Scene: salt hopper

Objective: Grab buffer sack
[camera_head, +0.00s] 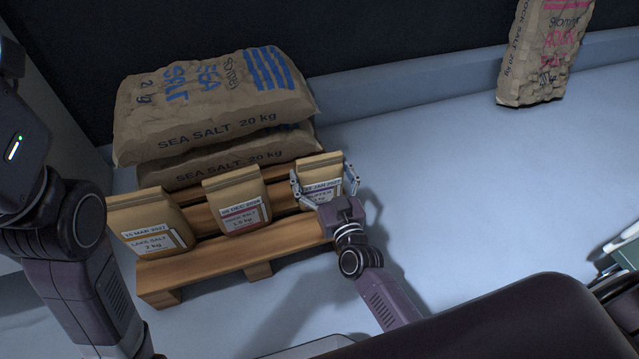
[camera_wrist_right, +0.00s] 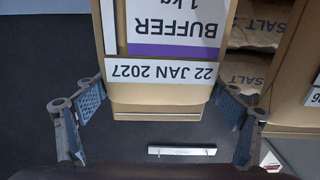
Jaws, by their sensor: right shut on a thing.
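The buffer sack (camera_head: 318,168) is a small tan paper bag at the right end of a wooden pallet (camera_head: 215,262). Its label is partly hidden by my gripper in the head view. In the right wrist view the sack (camera_wrist_right: 165,75) appears upside down, with "BUFFER", "1 kg", a purple stripe and "22 JAN 2027". My right gripper (camera_head: 325,180) is shut on this sack, one finger on each side. The fingers also show in the wrist view (camera_wrist_right: 163,105). I cannot tell whether the sack touches the pallet. My left gripper is out of view.
A rock salt sack (camera_head: 238,200) and a lake salt sack (camera_head: 150,222) stand to the left on the pallet. Large sea salt sacks (camera_head: 215,100) are stacked behind. Another large sack (camera_head: 543,50) stands at the back right. The floor (camera_head: 440,170) between is clear.

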